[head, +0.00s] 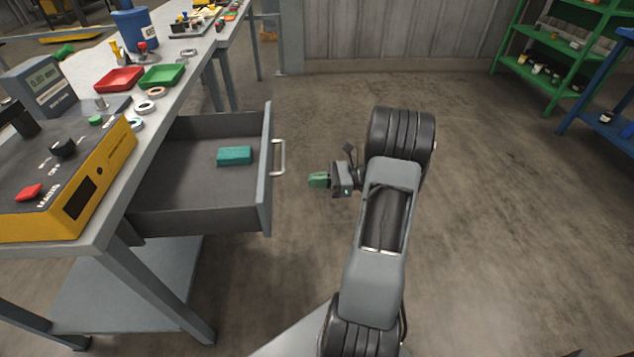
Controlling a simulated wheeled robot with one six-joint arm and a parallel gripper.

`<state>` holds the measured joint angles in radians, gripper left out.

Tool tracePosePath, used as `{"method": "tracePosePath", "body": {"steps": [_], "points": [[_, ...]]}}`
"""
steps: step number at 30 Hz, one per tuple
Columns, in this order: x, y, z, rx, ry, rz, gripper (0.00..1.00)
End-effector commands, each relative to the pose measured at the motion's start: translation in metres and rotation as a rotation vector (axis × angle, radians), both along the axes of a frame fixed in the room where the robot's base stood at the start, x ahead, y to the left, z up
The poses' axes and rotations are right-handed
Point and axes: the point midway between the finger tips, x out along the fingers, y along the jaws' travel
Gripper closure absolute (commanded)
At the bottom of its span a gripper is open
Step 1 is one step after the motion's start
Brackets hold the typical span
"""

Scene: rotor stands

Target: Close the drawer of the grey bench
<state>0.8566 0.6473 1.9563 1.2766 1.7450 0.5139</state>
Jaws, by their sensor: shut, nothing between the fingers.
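The grey bench (110,229) stands at the left. Its drawer (180,188) is pulled well out to the right, with a teal block (234,155) lying inside. The drawer front (267,170) carries a pale bar handle (279,157) on its outer side. My gripper (312,180) is to the right of the handle, apart from it, with its green fingertips pointing left towards the drawer front. The fingers are shut with nothing between them.
On the bench top are a yellow control box (85,190), a red tray (119,80), a green tray (162,76) and several rings. A green shelf (560,50) and a blue frame (605,95) stand at the right. The floor between is clear.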

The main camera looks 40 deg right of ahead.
Motion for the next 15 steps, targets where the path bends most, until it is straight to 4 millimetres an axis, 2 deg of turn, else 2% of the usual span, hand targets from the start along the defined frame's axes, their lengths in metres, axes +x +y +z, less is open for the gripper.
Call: {"method": "tracePosePath", "body": {"steps": [1,6,15], "points": [[0.005,0.011,-0.001,0.0,0.0,0.006,1.0],[0.021,0.039,-0.001,-0.002,0.0,0.006,1.0],[0.042,0.076,-0.001,-0.003,-0.001,0.005,1.0]]}}
